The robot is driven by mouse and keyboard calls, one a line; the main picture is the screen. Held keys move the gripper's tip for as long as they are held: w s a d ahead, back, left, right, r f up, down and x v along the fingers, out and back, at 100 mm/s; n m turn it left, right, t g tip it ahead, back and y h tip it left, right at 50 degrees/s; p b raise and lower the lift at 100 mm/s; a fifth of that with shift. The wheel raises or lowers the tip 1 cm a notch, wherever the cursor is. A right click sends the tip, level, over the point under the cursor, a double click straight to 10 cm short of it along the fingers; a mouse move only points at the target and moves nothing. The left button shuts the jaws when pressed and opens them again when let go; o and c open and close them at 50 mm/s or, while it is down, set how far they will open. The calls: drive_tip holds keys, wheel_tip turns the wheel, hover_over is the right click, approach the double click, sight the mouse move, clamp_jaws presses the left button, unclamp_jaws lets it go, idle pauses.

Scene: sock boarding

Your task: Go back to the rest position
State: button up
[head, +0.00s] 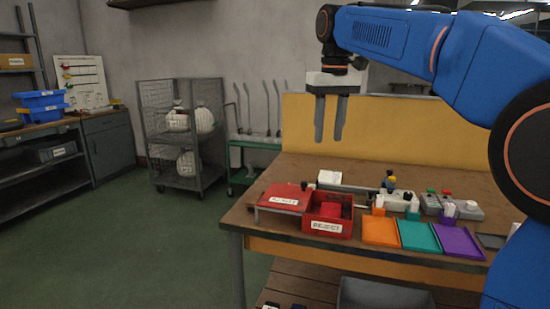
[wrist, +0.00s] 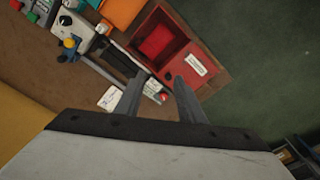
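My gripper (head: 329,138) hangs from my blue arm above the workbench (head: 290,175) in the head view, with its two fingers pointing down and a gap between them. In the wrist view my gripper (wrist: 156,85) shows two fingers apart with nothing between them. Below it are a red reject bin (wrist: 166,47) and dark fixtures on the bench. In the head view the reject bin (head: 328,226) stands at the bench's front edge with a red item inside. The gripper is well clear of the bench surface.
A red labelled lid or box (head: 285,198) is left of the bin. Orange (head: 380,230), teal (head: 418,237) and purple (head: 458,241) trays lie to its right. A yellow panel (head: 420,130) stands behind the bench. A wire cage cart (head: 180,135) stands left, with open green floor before it.

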drive_tip(key=s+d+f+m+t, duration=0.1)
drive_tip(key=s+d+f, duration=0.45)
drive_tip(key=s, duration=0.25)
drive_tip(key=s+d+f+m+t, duration=0.1)
drive_tip(key=s+d+f, duration=0.3)
drive_tip(key=s+f, duration=0.4)
drive_tip(key=s+d+f+m+t, duration=0.1)
drive_tip(key=s+d+f, duration=0.3)
drive_tip(key=s+f, duration=1.2)
drive_tip(key=shift+d+f+t, duration=0.2)
drive_tip(key=shift+f+t, duration=0.3)
drive_tip(key=shift+f, duration=0.3)
drive_tip(key=shift+c, duration=0.5)
